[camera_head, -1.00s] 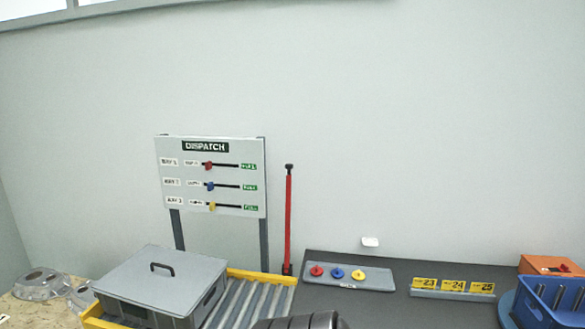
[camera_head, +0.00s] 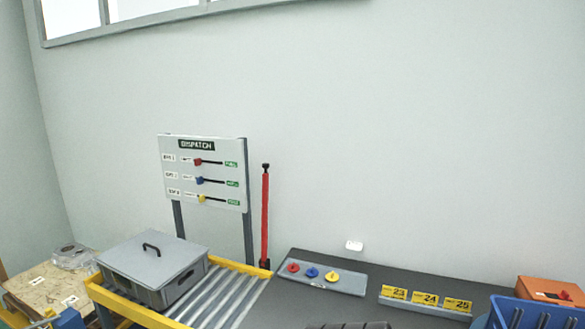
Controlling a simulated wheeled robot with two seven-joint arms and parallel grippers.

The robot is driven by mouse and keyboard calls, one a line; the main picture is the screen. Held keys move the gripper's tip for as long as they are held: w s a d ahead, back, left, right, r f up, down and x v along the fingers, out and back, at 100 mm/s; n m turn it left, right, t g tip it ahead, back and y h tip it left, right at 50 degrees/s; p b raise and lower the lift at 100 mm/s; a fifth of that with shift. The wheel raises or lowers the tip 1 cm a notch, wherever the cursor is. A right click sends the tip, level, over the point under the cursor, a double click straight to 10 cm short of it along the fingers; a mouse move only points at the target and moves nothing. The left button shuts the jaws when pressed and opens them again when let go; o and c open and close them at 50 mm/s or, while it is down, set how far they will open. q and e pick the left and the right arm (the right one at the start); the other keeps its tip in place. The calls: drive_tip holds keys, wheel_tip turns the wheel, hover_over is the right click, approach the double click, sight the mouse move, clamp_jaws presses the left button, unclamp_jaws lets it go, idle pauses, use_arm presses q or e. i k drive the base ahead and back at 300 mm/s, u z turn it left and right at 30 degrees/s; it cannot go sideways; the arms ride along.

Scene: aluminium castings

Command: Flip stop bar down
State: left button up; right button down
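The red stop bar (camera_head: 265,215) stands upright at the right side of the roller conveyor's far end. It has a black tip at the top and a dark foot at the bottom. A grey lidded crate (camera_head: 152,270) with a black handle sits on the roller conveyor (camera_head: 225,297), to the left of the bar. Neither of my grippers can be made out in the head view.
A dispatch board (camera_head: 202,172) on posts stands behind the conveyor, with red, blue and yellow sliders. The dark table (camera_head: 350,295) on the right holds a grey plate (camera_head: 345,280) with coloured knobs, yellow number cards (camera_head: 425,299), an orange box (camera_head: 550,291) and a blue crate (camera_head: 535,313).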

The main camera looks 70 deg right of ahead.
sight(265, 176)
drive_tip(key=z, duration=1.25)
